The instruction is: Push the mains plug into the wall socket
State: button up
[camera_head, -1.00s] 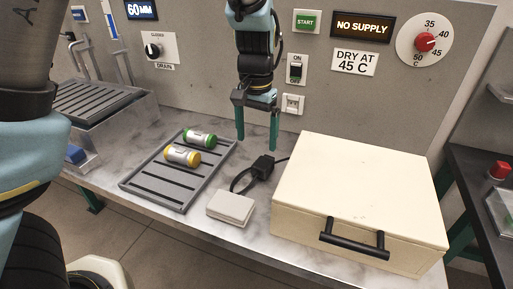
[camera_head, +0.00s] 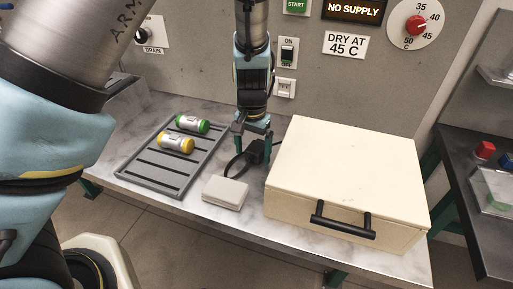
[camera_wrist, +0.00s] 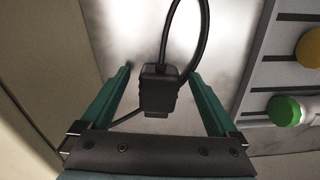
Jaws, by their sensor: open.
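The black mains plug (camera_head: 256,151) lies on the bench between the slatted rack and the cream box, with its cable attached. In the wrist view the plug (camera_wrist: 158,92) sits between my two open green fingers, with a gap on each side. My gripper (camera_head: 252,152) points down over it; the fingers also show in the wrist view (camera_wrist: 160,85). The white wall socket (camera_head: 285,88) is on the grey panel below the ON/OFF switch, behind and right of my gripper.
The cream box (camera_head: 345,175) with a black handle stands close on the right. A grey slatted rack (camera_head: 148,180) holds a green-capped cylinder (camera_head: 192,124) and a yellow-capped cylinder (camera_head: 176,143) on the left. A small pale block (camera_head: 225,192) lies in front of the plug. The panel sign (camera_head: 354,10) reads NO SUPPLY.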

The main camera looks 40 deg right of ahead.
jog(key=shift+f, duration=0.15)
jog(key=c, duration=1.5)
